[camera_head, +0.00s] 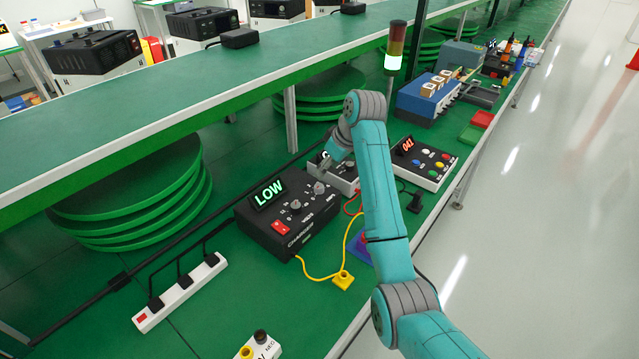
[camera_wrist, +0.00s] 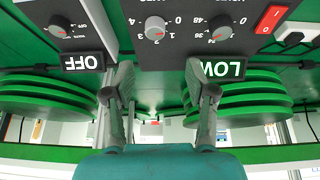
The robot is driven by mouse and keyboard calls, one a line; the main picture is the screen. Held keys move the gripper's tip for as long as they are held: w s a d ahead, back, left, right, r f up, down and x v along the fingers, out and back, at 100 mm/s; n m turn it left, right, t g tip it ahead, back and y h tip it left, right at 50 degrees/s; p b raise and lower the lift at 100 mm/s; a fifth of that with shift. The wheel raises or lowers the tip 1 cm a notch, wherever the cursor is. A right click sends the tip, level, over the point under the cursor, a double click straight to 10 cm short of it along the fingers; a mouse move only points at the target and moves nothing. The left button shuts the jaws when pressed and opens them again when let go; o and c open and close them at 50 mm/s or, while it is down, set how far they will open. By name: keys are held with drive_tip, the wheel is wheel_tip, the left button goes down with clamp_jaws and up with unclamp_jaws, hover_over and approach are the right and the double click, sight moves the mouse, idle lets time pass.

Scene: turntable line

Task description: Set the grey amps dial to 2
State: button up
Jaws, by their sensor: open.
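A black power supply box (camera_head: 290,215) with a green LOW display (camera_head: 268,193) stands on the green bench. Its top has two grey dials. The amps dial appears to be the right one (camera_head: 319,187), which also shows in the upside-down wrist view (camera_wrist: 154,27); its exact setting is too small to read. The other dial (camera_head: 296,205), by marks 24 to 48, is also in the wrist view (camera_wrist: 220,27). My gripper (camera_head: 328,163) is above the far end of the box. In the wrist view my gripper (camera_wrist: 160,75) is open and empty, apart from the dials.
A second unit with an OFF display (camera_wrist: 82,62) and a dial (camera_wrist: 57,26) sits beside the box. A keypad box (camera_head: 425,163) stands farther right.

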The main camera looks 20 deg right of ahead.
sight(319, 186)
drive_tip(key=shift+g, duration=0.3)
drive_tip(key=x, duration=0.6)
drive_tip(key=d+x, duration=0.1)
drive_tip(key=x, duration=0.2)
drive_tip(key=shift+w+a+f, duration=0.1)
drive_tip(key=shift+w+f, duration=0.2)
drive_tip(key=shift+f, duration=0.05)
clamp_jaws()
